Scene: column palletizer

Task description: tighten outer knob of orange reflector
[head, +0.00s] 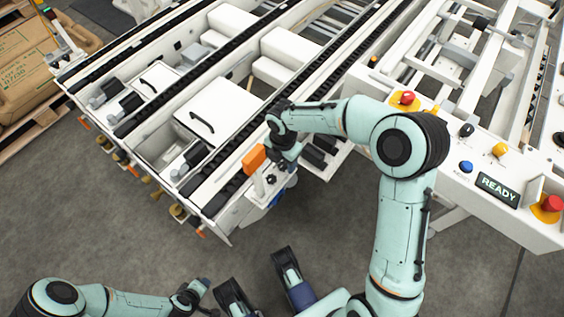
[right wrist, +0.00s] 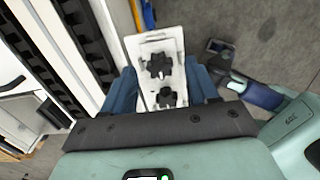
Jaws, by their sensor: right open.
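The orange reflector (head: 254,159) stands on a white bracket (head: 258,190) at the near end of the conveyor rail in the head view. In the right wrist view, the white bracket carries two black star-shaped knobs, an upper one (right wrist: 158,66) and a lower one (right wrist: 167,97). I cannot tell which is the outer one. My right gripper (head: 283,172) is over the bracket. Its blue fingers (right wrist: 162,88) are open, one on each side of the bracket and knobs; contact is unclear.
The white conveyor frame with black chain rails (head: 225,185) fills the upper left. A control panel (head: 520,210) with a READY display, coloured buttons and red emergency stops is at the right. Grey floor is open in front.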

